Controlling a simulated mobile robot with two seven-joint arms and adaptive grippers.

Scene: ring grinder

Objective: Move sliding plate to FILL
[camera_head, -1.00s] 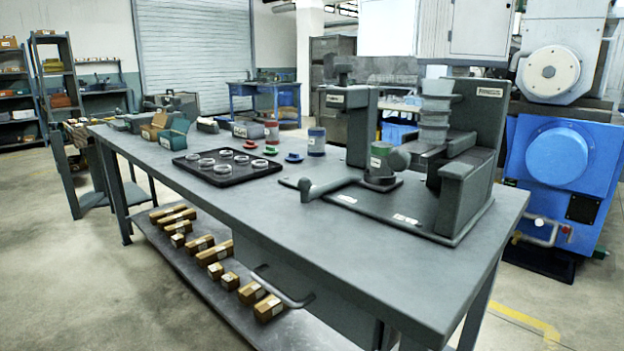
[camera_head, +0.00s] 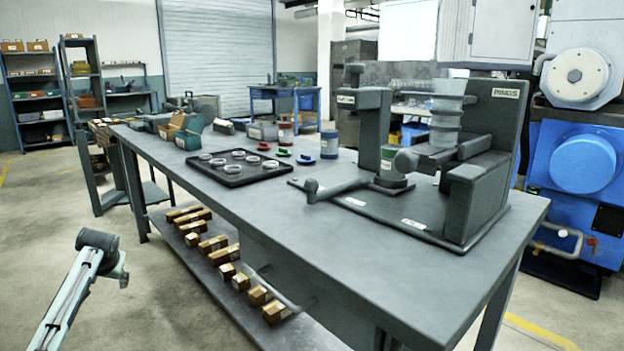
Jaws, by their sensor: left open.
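The ring grinder fixture (camera_head: 432,222) stands on the right half of the grey workbench. A dark handle (camera_head: 332,188) sticks out to the left from the low sliding part (camera_head: 389,188), under a container with a green band (camera_head: 392,165). Small white labels lie on the base; their words are too small to read, so I cannot tell which marks FILL. My left gripper (camera_head: 117,265) is at the lower left, over the floor beside the bench, open and well away from the handle. My right gripper is not in view.
A black tray (camera_head: 200,180) with several rings sits left of the fixture. Red, green and blue lids and a blue-banded container (camera_head: 329,145) stand behind it. Several small boxes lie on the lower shelf (camera_head: 185,251). The bench front is clear.

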